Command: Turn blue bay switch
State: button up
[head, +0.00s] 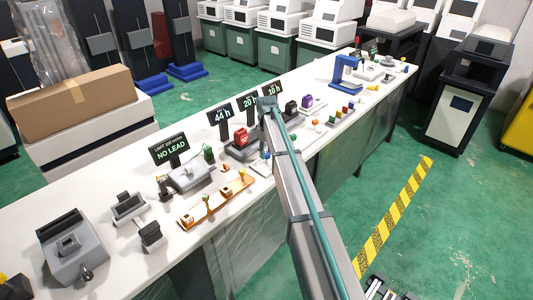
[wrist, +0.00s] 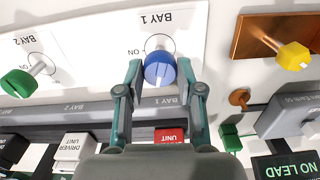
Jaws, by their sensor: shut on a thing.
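The blue bay switch (wrist: 159,66) is a round knob with a white pointer line, on a white panel marked BAY 1 (wrist: 190,40). The lettering appears upside down in the wrist view. An ON mark and a thin circle show beside the knob. My gripper (wrist: 160,78) has one teal finger on each side of the blue knob and is shut on it. In the head view my arm reaches over the bench, and its end hides the switch there.
A green knob (wrist: 18,83) on the BAY 2 panel is at left. A yellow knob (wrist: 294,56) on an orange plate is at right. A grey rail, a red unit (wrist: 171,136) and a NO LEAD sign (wrist: 290,167) lie near the fingers. The white bench (head: 110,225) is crowded with devices.

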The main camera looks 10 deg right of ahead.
aim_at(267, 153)
jog(key=shift+n, duration=1.6)
jog(key=o, duration=1.1)
jog(key=shift+o, duration=0.2)
jog(key=shift+r, duration=0.15)
notch_tip(267, 153, up, 12)
